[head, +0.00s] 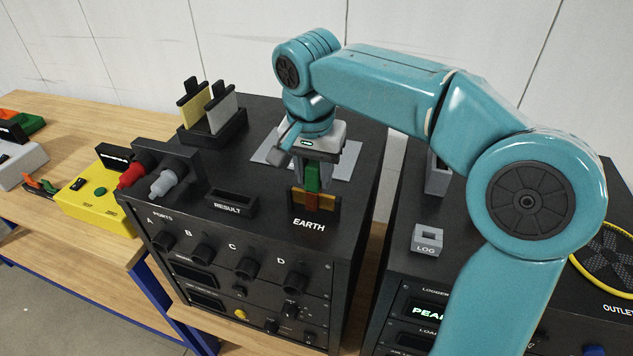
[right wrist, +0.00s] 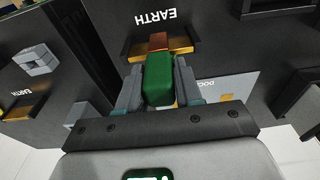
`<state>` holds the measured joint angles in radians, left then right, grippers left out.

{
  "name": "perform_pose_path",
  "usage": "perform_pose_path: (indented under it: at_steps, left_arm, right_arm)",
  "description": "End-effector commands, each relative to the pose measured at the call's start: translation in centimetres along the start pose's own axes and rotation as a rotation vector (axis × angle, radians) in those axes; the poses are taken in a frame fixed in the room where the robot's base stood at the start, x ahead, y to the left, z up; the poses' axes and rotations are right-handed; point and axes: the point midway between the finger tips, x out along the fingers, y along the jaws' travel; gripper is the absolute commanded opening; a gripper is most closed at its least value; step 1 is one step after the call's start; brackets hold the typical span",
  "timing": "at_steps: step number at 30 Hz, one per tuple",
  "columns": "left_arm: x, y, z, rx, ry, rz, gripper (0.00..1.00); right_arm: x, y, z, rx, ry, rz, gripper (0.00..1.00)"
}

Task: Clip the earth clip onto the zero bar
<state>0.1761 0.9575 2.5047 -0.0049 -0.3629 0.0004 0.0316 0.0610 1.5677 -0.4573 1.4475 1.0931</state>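The green earth clip (head: 313,178) is between the fingers of my right gripper (head: 316,172), which is shut on it. In the right wrist view the clip (right wrist: 158,78) has a grey finger on each side, and a copper-coloured part (right wrist: 159,41) shows beyond its far end. The clip is upright at a brass bar (head: 328,201) in a dark holder behind the label EARTH. The same bar shows in the right wrist view (right wrist: 184,43). No label reads zero. The copper part overlaps the bar; I cannot tell whether it grips it. My left gripper is out of view.
On the same black rack are a RESULT slot (head: 232,203), a holder with two upright pieces (head: 213,122), and red and grey plugs (head: 132,174). A second rack with a LOG block (head: 426,240) stands right. A second EARTH bar (right wrist: 22,108) shows in the wrist view.

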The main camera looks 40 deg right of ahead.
Motion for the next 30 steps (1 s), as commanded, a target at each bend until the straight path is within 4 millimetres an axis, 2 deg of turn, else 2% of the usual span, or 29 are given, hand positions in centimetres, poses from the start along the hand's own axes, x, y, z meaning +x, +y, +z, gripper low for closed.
perform_pose_path:
  at_steps: [1,2,3,8,21,30]
  left_arm:
    - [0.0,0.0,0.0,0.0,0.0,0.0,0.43]
    - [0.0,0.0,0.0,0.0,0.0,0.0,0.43]
    - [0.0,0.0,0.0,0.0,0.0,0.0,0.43]
    - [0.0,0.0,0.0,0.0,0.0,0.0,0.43]
    - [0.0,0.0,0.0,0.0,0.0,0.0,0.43]
    - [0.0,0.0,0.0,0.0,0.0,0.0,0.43]
  right_arm:
    - [0.0,0.1,0.0,0.0,0.0,0.002,0.11]
    - [0.1,0.1,0.0,0.0,0.0,0.002,0.01]
    - [0.1,0.1,0.0,0.0,0.0,0.003,0.0]
    - [-0.4,0.1,-0.1,0.0,0.001,0.001,0.0]
    - [-3.8,0.1,-0.5,0.0,0.0,0.001,0.0]
    - [-4.0,0.1,-0.5,0.0,0.0,0.001,0.0]
